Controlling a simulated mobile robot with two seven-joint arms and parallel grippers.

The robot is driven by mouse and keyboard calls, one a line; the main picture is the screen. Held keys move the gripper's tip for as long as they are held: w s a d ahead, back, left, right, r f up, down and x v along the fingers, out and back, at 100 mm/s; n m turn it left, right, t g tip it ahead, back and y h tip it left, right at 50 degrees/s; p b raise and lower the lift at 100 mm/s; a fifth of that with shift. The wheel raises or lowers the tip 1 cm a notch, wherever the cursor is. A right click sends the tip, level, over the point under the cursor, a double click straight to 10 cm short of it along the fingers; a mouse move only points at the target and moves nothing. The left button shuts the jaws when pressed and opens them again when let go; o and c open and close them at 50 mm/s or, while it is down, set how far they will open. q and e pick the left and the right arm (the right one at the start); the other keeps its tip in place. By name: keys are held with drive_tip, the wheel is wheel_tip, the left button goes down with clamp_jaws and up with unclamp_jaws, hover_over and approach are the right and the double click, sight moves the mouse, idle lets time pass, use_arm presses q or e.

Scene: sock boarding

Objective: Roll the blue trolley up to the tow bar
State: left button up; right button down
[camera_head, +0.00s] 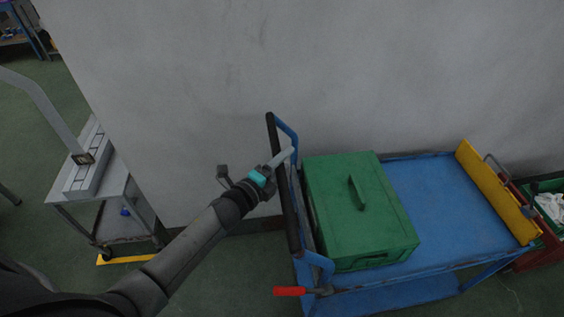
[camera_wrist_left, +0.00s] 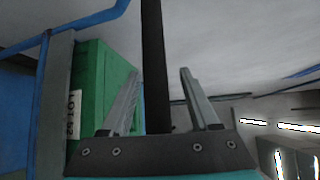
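The blue trolley (camera_head: 445,190) stands along the grey wall with a green lidded box (camera_head: 355,210) on its deck. Its upright push handle with a black grip (camera_head: 287,195) is at its left end. My left gripper (camera_head: 284,158) is at the upper part of this handle. In the left wrist view the black grip (camera_wrist_left: 154,60) passes between the two spread fingers of my left gripper (camera_wrist_left: 160,88), with a gap visible on the right side. My right gripper is not in view. I cannot make out a tow bar for certain.
A yellow panel (camera_head: 497,192) stands at the trolley's right end, with a green crate (camera_head: 550,188) beyond it. A red lever (camera_head: 290,291) sits low at the handle end. A grey cart (camera_head: 125,212) stands at the left. Green floor (camera_head: 40,165) shows there.

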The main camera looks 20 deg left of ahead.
use_arm(q)
drive_tip(key=shift+a+f, duration=0.1)
drive_tip(key=shift+a, duration=0.05)
drive_tip(key=shift+s+a, duration=0.15)
drive_tip(key=shift+s, duration=0.5)
drive_tip(key=v, duration=1.4)
drive_tip(key=shift+p, duration=0.45)
